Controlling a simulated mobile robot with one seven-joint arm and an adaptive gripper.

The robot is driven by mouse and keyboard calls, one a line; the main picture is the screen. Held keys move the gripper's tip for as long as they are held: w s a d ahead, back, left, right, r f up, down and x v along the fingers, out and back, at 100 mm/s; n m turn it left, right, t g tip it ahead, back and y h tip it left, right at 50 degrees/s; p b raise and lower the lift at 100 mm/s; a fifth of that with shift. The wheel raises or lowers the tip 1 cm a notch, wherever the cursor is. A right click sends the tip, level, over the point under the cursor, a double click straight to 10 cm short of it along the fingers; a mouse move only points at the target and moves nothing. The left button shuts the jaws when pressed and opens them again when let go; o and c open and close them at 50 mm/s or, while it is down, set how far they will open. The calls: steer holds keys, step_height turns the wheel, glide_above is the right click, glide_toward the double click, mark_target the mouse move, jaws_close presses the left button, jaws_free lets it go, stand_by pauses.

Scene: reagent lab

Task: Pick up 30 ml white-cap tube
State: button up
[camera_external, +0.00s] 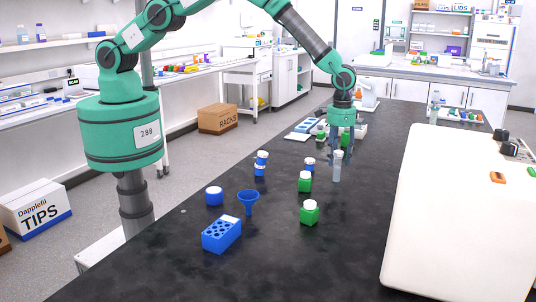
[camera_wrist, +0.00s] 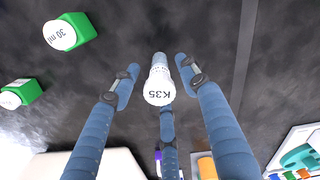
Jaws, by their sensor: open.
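A clear tube with a white cap (camera_external: 337,167) stands upright on the black bench in the external view. In the wrist view its cap (camera_wrist: 159,92) reads "K35"; no 30 ml mark is legible on it. My gripper (camera_external: 341,148) points down just above and around the cap. In the wrist view my gripper (camera_wrist: 158,78) has its fingers spread on either side of the tube, with a third finger below the cap. The fingers appear apart from it. A green bottle (camera_wrist: 80,28) has a white cap reading "30 ml".
More bottles and trays lie behind my gripper. A large white surface (camera_external: 455,220) is at right. The bench front is clear.

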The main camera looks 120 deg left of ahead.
mark_target(337, 166)
steer(key=shift+f, duration=2.1)
steer(key=shift+c, duration=0.3)
steer(key=c, duration=0.8)
